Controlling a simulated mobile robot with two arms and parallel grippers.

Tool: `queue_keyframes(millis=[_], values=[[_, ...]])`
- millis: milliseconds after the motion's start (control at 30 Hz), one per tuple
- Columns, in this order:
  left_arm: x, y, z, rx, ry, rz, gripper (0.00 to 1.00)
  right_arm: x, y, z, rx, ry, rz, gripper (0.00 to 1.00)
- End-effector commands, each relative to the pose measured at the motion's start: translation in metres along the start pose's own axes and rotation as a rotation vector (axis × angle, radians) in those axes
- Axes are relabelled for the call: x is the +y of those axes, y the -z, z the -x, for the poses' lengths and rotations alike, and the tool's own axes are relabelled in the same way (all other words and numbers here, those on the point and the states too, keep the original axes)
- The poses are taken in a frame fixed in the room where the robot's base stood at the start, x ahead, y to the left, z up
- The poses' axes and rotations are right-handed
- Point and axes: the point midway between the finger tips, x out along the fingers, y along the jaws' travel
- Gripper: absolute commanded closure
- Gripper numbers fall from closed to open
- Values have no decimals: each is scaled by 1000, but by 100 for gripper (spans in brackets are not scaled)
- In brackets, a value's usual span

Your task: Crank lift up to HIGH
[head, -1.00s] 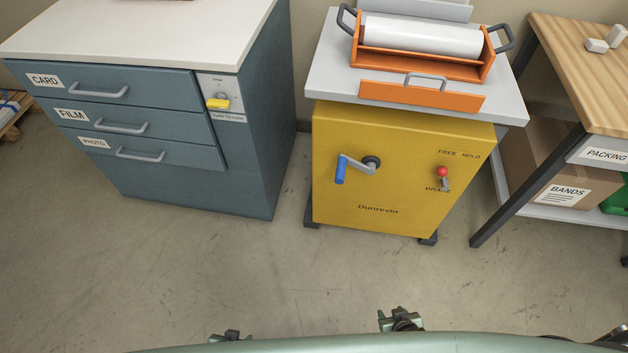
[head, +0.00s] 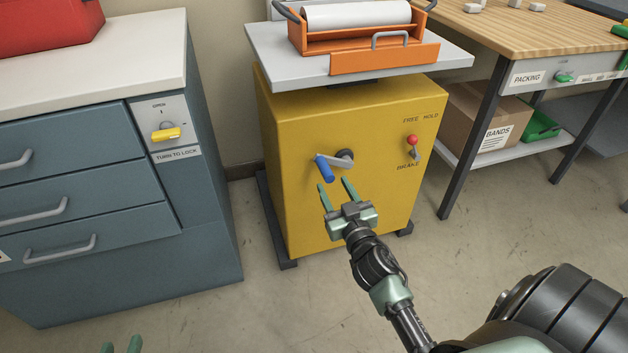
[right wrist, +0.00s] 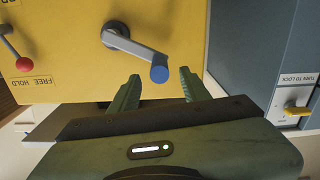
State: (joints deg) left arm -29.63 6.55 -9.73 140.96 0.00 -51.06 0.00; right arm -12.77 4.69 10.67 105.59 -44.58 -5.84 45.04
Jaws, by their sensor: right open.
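The yellow lift cabinet (head: 300,225) has a crank arm (head: 328,160) with a blue handle (head: 323,168) on its front. The handle points left and slightly down from the hub. My right gripper (head: 337,190) is open and empty, its fingertips just below the handle in the picture. In the right wrist view the blue handle (right wrist: 159,70) is ahead of the parted fingers, not between them. The brake lever (head: 413,147) has a red knob and stands nearly upright. The grey lift top (head: 260,48) carries an orange laminator (head: 385,58). My left gripper (head: 121,347) shows only parted fingertips.
A blue drawer cabinet (head: 210,220) with a yellow lock knob (head: 165,134) stands to the left. A wooden packing table (head: 490,35) stands close on the right, with a cardboard box (head: 470,115) on its shelf. The floor in front is clear.

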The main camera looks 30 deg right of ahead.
Motion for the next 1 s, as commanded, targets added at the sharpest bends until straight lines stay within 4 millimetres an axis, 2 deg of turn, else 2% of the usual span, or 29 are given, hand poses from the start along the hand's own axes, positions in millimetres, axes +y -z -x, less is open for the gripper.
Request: queue_keyframes(millis=[400, 533, 800, 833, 967, 1000], values=[[6, 42, -4, 209, -12, -1, 66, -1, -1, -62, -1, 1, 2, 53], [6, 50, -3, 243, -14, -1, 66, -1, -1, -70, -2, 2, 1, 53], [7, 52, -2, 252, -15, -1, 66, -1, -1, -72, -3, 2, 1, 53], [7, 52, -2, 252, -15, -1, 66, -1, -1, -72, -3, 2, 1, 59], [7, 52, -2, 251, -15, -1, 66, -1, -1, -72, -3, 2, 1, 95], [7, 52, -2, 251, -15, -1, 66, -1, -1, -72, -3, 2, 1, 100]])
